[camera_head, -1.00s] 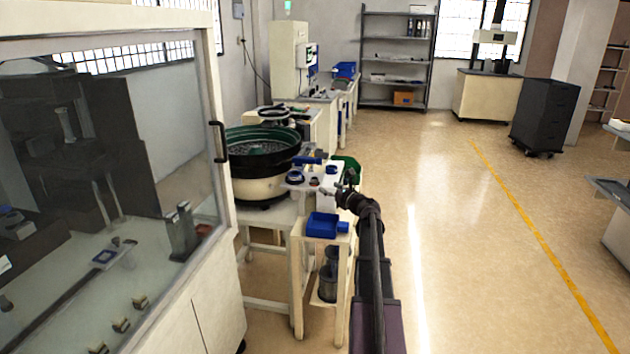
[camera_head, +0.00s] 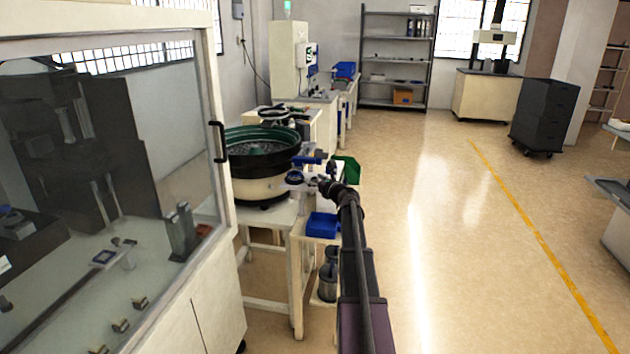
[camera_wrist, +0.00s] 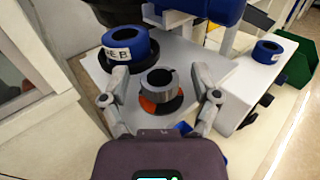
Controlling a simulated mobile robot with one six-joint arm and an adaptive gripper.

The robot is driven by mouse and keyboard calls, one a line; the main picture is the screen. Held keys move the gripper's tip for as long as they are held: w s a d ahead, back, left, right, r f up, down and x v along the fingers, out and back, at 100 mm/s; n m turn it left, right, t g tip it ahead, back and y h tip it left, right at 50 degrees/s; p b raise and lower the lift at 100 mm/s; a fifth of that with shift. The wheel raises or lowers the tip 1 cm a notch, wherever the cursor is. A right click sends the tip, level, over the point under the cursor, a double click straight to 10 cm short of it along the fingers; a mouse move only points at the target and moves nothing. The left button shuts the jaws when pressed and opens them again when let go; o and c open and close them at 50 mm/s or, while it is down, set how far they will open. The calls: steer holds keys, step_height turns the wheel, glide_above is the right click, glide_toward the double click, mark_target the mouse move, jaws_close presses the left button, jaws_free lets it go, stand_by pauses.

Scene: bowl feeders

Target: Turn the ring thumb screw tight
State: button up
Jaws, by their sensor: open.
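In the wrist view, a grey ring-shaped piece (camera_wrist: 158,82) stands upright on an orange-red and black round base. It may be the ring thumb screw, but no label shows on it. My gripper (camera_wrist: 160,74) is open, one finger to the left of the grey ring and one to the right, with visible gaps. I cannot tell whether the fingertips are level with the ring. In the head view my gripper (camera_head: 319,182) is small, beside the bowl feeder, and hides the ring.
A blue ring with a white label (camera_wrist: 130,45) stands close by my left finger. Another blue ring (camera_wrist: 268,51) sits to the right. A blue part overhangs at the top. The bowl feeder (camera_head: 258,188) is left of my gripper, a blue bin (camera_head: 322,226) below. The floor at right is open.

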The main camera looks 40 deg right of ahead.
jaws_close()
steer(key=shift+d, duration=0.1)
steer(key=shift+m+h, duration=0.4)
steer(key=shift+h, duration=0.2)
steer(key=shift+a+m+g+h, duration=0.15)
steer(key=shift+m+h, duration=0.4)
steer(key=shift+h, duration=0.3)
steer(key=shift+a+m+g+h, duration=0.15)
steer(key=shift+m+h, duration=0.4)
steer(key=shift+h, duration=0.3)
steer(key=m+g+h, duration=0.1)
steer(key=h, duration=0.1)
steer(key=m+g+h, duration=0.1)
steer(key=m+h, duration=0.1)
steer(key=h, duration=0.1)
steer(key=shift+w+d+m, duration=0.1)
steer(key=shift+d+m, duration=0.05)
steer(key=shift+m, duration=0.15)
steer(key=m+g+h, duration=0.4)
steer(key=shift+w+g+h, duration=0.1)
steer(key=shift+g+h, duration=0.2)
steer(key=shift+h, duration=0.1)
steer(key=shift+m+g+h, duration=1)
steer(key=shift+m+g, duration=0.2)
steer(key=shift+g, duration=0.4)
